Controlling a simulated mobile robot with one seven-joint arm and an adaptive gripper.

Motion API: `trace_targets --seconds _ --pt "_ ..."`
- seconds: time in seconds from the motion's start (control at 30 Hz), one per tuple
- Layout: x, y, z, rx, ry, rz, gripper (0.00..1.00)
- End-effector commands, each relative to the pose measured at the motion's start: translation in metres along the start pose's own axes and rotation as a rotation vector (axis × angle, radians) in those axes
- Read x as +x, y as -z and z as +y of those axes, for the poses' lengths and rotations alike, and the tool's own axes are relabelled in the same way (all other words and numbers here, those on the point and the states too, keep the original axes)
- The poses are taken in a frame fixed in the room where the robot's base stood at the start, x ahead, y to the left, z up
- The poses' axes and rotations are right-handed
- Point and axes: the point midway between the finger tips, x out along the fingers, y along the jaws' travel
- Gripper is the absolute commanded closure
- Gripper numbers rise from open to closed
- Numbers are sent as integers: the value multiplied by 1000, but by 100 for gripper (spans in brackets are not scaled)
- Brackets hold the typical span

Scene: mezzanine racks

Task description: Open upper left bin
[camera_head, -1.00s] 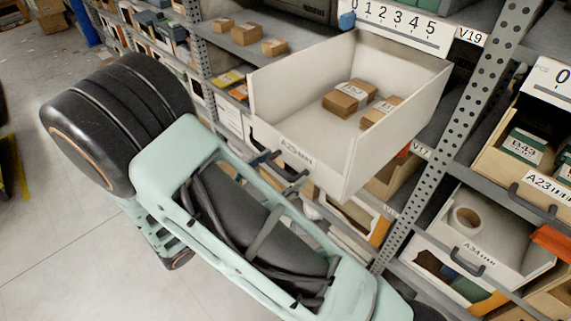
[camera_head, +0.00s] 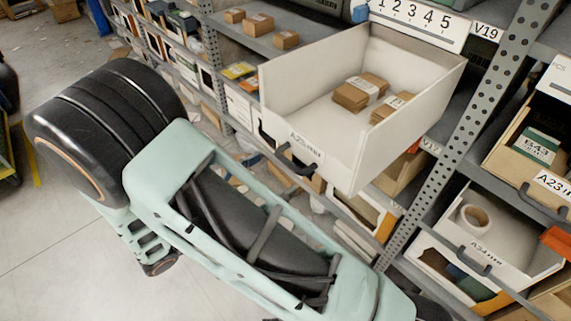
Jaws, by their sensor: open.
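The upper left bin (camera_head: 345,155) is a white open-topped drawer, pulled far out of the rack. Small brown boxes (camera_head: 360,92) lie on its floor toward the back. A label is on its front panel, hard to read at this angle. Its dark handle (camera_head: 297,165) shows on the front, just beyond my arm. My mint-green arm stretches across the lower left and middle of the view. I cannot make out my gripper; my arm's links seem to hide it.
A grey perforated rack post (camera_head: 455,150) stands right of the bin. Beyond it are an upper right bin (camera_head: 545,192) and a lower bin (camera_head: 480,262) holding a tape roll (camera_head: 473,217). Small boxes (camera_head: 258,24) sit on the shelf behind. Floor (camera_head: 60,220) at left is clear.

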Motion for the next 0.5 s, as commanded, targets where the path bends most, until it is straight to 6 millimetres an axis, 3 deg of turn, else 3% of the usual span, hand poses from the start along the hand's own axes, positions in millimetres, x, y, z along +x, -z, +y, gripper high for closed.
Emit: trace_targets --seconds 0.2,0.5 --pt "-44 1 0 -2 -2 1 18" --pt "-65 0 -1 -2 2 1 18"
